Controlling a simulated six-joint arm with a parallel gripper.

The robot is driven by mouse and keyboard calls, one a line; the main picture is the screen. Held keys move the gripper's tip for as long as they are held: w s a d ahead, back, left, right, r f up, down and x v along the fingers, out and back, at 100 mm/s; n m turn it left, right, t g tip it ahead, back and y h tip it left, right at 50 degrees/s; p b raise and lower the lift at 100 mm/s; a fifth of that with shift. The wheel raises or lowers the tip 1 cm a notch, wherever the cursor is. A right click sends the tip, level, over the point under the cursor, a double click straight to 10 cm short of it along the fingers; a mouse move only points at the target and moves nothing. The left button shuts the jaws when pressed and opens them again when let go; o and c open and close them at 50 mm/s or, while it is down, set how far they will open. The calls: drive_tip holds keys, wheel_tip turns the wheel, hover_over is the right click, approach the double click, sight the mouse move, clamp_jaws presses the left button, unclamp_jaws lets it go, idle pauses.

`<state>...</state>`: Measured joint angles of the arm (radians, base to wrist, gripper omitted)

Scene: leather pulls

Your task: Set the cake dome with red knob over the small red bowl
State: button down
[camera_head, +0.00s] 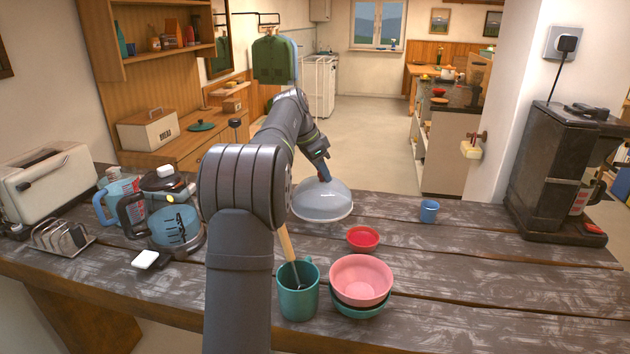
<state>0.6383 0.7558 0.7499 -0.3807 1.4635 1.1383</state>
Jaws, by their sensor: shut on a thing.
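The cake dome (322,199) is a clear, greyish see-through dome near the back edge of the table, left of the small red bowl and farther back. My gripper (324,177) is above it and shut on its knob. The knob is mostly hidden by the fingers, with only a little red showing. I cannot tell whether the dome's rim touches the table or hangs just above it. The small red bowl (362,239) stands upright and uncovered on the table, in front and to the right of the dome.
A pink bowl (361,279) sits in a teal bowl (360,309) just in front of the red bowl. A green mug (298,299) holds a wooden-handled tool. The table between cup and red bowl is clear.

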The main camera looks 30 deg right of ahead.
drive_tip(key=s+d+r, duration=0.3)
drive_tip(key=s+r, duration=0.3)
drive_tip(key=s, duration=0.3)
drive_tip(key=s+a+f, duration=0.2)
drive_tip(key=s+a, duration=0.1)
drive_tip(key=s, duration=0.6)
wheel_tip(320, 180, down, 7)
drive_tip(key=shift+w+d+f, duration=0.2)
drive_tip(key=shift+f, duration=0.45)
idle(0.5)
drive_tip(key=c, duration=1.1)
unclamp_jaws()
drive_tip(key=shift+c, duration=0.2)
wheel_tip(320, 180, up, 7)
